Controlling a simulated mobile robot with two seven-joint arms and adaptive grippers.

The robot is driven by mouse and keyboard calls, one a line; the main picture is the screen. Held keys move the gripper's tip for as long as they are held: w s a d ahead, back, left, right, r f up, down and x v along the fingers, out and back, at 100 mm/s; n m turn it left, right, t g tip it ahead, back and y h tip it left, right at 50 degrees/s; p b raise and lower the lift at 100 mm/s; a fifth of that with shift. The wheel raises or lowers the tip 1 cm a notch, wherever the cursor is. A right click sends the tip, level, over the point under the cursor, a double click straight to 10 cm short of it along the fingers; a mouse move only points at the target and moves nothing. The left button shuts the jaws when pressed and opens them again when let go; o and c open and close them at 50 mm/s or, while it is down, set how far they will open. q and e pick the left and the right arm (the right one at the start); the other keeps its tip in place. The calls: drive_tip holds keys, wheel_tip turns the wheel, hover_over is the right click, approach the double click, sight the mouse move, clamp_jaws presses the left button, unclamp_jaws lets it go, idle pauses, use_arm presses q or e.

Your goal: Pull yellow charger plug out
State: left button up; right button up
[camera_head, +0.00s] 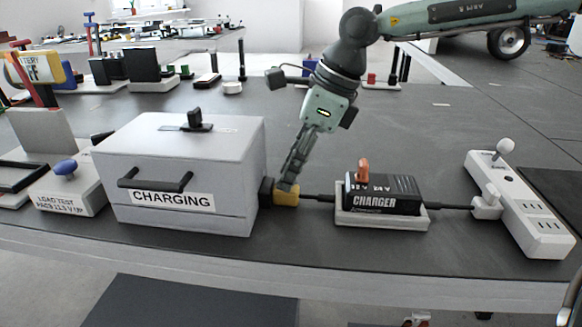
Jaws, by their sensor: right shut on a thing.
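The yellow charger plug (287,198) is at the right side of the grey box labelled CHARGING (170,220), by a dark socket (266,191) on that side. My right gripper (288,183) reaches down from above and is shut on the plug. The plug looks close against the socket; I cannot tell whether it is fully seated. A black cable (318,197) runs from the plug to the black charger (385,196), which sits in a white tray (382,219). My left gripper is not in view.
A white power strip (519,204) stands at the right, with a white plug (487,204) cabled to the charger. A load test block (66,192) with a blue knob is at the left.

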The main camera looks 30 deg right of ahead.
clamp_jaws()
drive_tip(key=shift+s+d+r, duration=0.1)
drive_tip(key=shift+s+d, duration=0.35)
drive_tip(key=shift+d, duration=0.15)
drive_tip(key=shift+s+d, duration=0.4)
drive_tip(key=shift+d, duration=0.2)
drive_tip(key=shift+s+d, duration=0.25)
drive_tip(key=shift+d, duration=0.1)
drive_tip(key=o, duration=1)
unclamp_jaws()
drive_tip(key=shift+s+d, duration=0.1)
drive_tip(key=shift+c, duration=0.2)
